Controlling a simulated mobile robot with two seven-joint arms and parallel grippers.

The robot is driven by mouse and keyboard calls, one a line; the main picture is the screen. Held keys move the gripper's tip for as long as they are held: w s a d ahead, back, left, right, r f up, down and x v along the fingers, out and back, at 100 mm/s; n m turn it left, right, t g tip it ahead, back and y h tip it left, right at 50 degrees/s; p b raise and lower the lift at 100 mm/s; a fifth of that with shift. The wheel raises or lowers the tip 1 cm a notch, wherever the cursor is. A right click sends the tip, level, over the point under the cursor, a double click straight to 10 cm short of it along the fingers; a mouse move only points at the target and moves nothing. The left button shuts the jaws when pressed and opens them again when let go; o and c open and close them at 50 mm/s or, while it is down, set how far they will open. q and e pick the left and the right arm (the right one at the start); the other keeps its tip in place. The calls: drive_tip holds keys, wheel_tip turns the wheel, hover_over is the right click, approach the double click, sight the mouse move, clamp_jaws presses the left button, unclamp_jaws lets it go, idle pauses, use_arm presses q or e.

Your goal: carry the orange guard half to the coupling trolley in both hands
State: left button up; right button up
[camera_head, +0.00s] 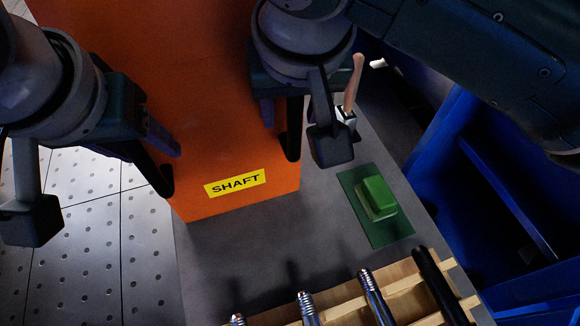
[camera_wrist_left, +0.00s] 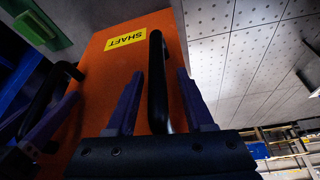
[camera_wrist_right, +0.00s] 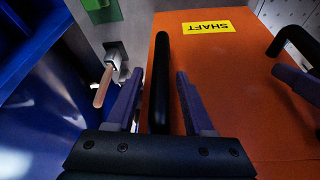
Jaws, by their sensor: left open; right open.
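The orange guard half (camera_head: 225,130) is a large orange piece with a yellow SHAFT label and two black bar handles. It stands on a grey surface in the head view. My left gripper (camera_wrist_left: 160,74) is open, with its fingers on either side of the left handle (camera_wrist_left: 157,85). My right gripper (camera_wrist_right: 160,73) is open, with its fingers on either side of the right handle (camera_wrist_right: 162,85). I cannot tell whether any finger touches a handle. My arms hide part of the guard in the head view. I cannot identify the coupling trolley for certain.
A green block (camera_head: 377,196) lies on a dark green mat (camera_head: 395,231). A wooden-handled tool (camera_head: 354,85) is close right of the guard. A blue structure (camera_head: 470,190) is at right; perforated floor tiles (camera_head: 90,240) are at left.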

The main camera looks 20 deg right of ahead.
drive_tip(key=shift+s+r, duration=0.1)
drive_tip(key=shift+r, duration=0.1)
use_arm(q)
drive_tip(key=v, duration=1.2)
use_arm(e)
drive_tip(key=v, duration=0.7)
